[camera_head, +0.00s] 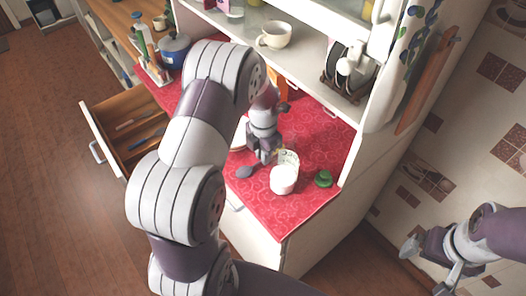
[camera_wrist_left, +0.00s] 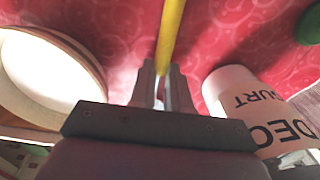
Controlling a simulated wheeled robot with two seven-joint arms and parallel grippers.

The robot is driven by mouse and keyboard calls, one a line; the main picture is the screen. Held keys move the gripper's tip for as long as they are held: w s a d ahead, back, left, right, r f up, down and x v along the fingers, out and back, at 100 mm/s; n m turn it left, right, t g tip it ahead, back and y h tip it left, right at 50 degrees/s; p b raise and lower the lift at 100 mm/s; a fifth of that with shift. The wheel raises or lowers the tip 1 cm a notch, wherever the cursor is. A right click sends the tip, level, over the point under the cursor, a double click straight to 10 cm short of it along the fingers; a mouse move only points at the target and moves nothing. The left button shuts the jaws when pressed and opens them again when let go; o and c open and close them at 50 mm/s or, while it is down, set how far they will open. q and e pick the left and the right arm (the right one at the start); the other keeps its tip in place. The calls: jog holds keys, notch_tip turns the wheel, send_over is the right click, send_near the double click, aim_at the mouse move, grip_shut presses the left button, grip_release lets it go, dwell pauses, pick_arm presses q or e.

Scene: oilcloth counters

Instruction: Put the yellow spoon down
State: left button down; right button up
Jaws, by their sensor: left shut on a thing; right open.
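My left gripper (camera_head: 264,158) is low over the red patterned counter (camera_head: 315,135). In the left wrist view its fingers (camera_wrist_left: 162,88) are shut on the yellow spoon (camera_wrist_left: 172,35), whose thin yellow handle runs up out of the picture. The far end of the spoon is out of that view, and I cannot make out the yellow spoon in the head view. Whether it touches the counter is unclear. My right gripper (camera_head: 428,268) is open and empty at the lower right, away from the counter.
A white yogurt cup (camera_wrist_left: 235,88) stands close right of the left gripper, and a pale round bowl (camera_wrist_left: 12,75) is left. A green object (camera_head: 323,179) lies near the counter's right edge. A drawer (camera_head: 100,130) is open at left. A blue pot (camera_head: 174,50) stands behind.

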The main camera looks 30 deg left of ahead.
pick_arm(q)
jog(key=shift+w+f, duration=0.1)
jog(key=shift+f, duration=0.05)
jog(key=c, duration=1.1)
grip_release()
notch_tip(320, 180, up, 12)
jog(key=shift+b, duration=0.4)
